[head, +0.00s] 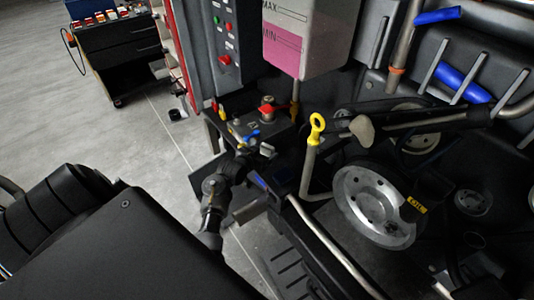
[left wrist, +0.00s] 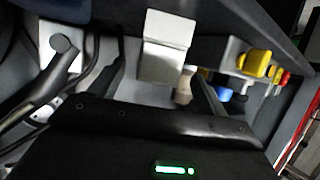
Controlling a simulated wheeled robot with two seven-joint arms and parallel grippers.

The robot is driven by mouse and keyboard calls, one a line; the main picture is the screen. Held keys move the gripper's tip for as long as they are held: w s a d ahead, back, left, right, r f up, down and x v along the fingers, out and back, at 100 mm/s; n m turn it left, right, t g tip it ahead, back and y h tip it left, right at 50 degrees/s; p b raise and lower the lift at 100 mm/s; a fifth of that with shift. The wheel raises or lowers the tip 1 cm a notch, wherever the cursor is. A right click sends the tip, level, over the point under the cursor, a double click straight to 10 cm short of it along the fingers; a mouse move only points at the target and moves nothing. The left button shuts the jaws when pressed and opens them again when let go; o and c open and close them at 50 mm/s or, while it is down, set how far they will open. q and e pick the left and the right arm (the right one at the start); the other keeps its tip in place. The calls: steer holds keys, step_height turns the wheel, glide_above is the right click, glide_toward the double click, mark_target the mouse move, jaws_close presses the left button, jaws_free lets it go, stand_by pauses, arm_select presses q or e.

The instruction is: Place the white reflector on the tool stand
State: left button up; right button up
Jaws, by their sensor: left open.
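A small white block (head: 267,150), which looks like the white reflector, shows just beyond my left gripper (head: 249,166) in the head view. In the left wrist view the white block (left wrist: 166,40) has a flat top part and a lower face. It lies between the lines of the two spread fingers of my left gripper (left wrist: 163,76). The gripper is open; I cannot tell whether a finger touches the block. A black cart (head: 122,52), possibly the tool stand, stands on the floor at the far upper left, with red, white and orange items on top. My right gripper is not in view.
Yellow, blue and red knobs on a valve block (head: 266,128) sit close beside the gripper. A white tank (head: 308,35) hangs above. Grey floor (head: 60,125) is clear at left.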

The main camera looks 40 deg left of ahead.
mark_target(265, 151)
arm_select(q)
steer(key=x, duration=0.3)
steer(key=shift+w+f, duration=0.1)
steer(key=shift+f, duration=0.05)
steer(key=c, duration=1.2)
steer(key=shift+o, duration=0.2)
